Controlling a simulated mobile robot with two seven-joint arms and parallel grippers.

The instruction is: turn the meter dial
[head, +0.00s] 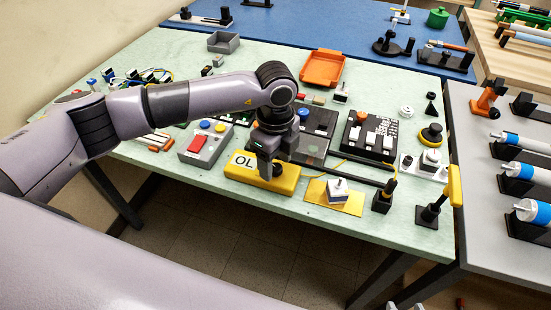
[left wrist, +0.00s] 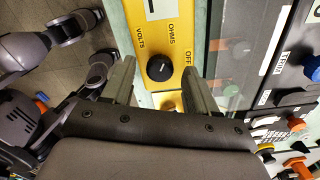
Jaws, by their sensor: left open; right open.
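The yellow meter (head: 240,172) lies near the front edge of the green table, with "OL" on its display at the left. Its black round dial (head: 279,171) is partly behind my left gripper (head: 267,168), which points down over the meter. In the left wrist view the dial (left wrist: 160,68) shows between the two spread fingertips of my left gripper (left wrist: 160,72), near the words VOLTS, OHMS and OFF on the meter (left wrist: 175,30). The fingers look apart from the dial on both sides. I cannot tell how far down they reach. My right gripper is not in view.
A grey box with red, blue and yellow buttons (head: 203,146) stands left of the meter. A white block on a yellow plate (head: 345,202) and black posts (head: 383,197) stand to its right. Dark panels (head: 317,120) and an orange tray (head: 322,68) lie behind.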

